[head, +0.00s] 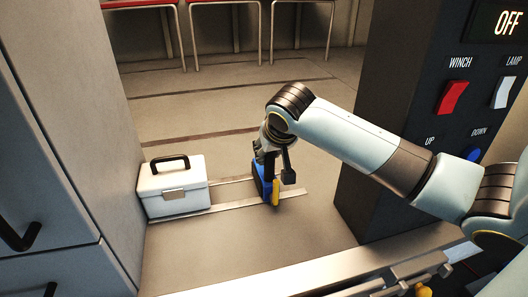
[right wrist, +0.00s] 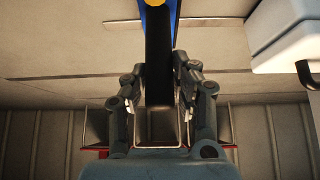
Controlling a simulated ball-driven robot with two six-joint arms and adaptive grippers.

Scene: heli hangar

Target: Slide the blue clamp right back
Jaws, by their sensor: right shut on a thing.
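The blue clamp (head: 261,183) stands upright on the floor rails (head: 238,212), to the right of a white case (head: 172,194). It has a yellow part (head: 276,192) at its front. My right gripper (head: 271,163) reaches down over the clamp from above and is shut on it. In the right wrist view the fingers (right wrist: 161,95) are on either side of a dark upright bar (right wrist: 159,60). Blue edges of the clamp (right wrist: 173,18) show beside the bar. My left gripper is not in view.
A grey cabinet (head: 60,130) stands at the left, and a dark panel (head: 400,70) with switches at the right. Red seats (head: 225,2) are at the back. The floor behind the clamp is clear. The white case also shows at the wrist view's upper right (right wrist: 290,35).

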